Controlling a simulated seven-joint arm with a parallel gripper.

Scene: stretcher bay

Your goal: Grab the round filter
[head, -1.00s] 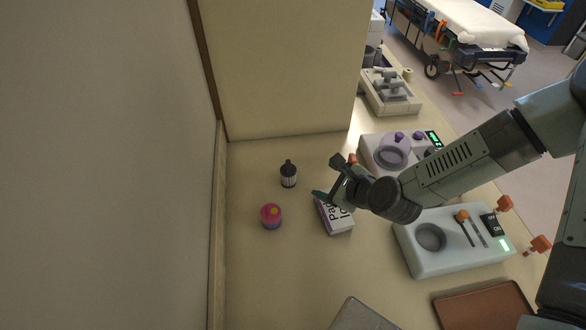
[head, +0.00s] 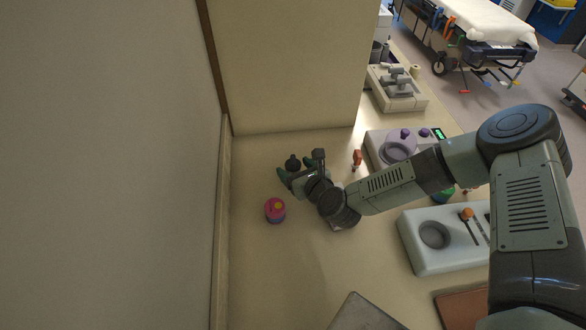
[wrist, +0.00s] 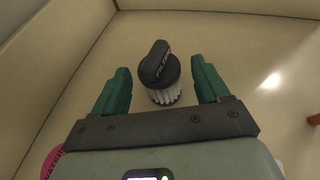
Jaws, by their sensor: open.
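The round filter (wrist: 164,92) has a black cap with a raised black grip and a white pleated body. It stands upright on the counter, and in the wrist view it lies between and just ahead of my two green fingers. In the head view the filter (head: 292,163) shows only its black top, as my gripper covers its lower part. My gripper (head: 280,179) is open around or just short of it; in the wrist view the open gripper (wrist: 160,85) has a gap on both sides of the filter. I cannot tell exact height.
A red-handled item (head: 357,158) and a grey device (head: 376,146) are to the right. Walls bound the left and back.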

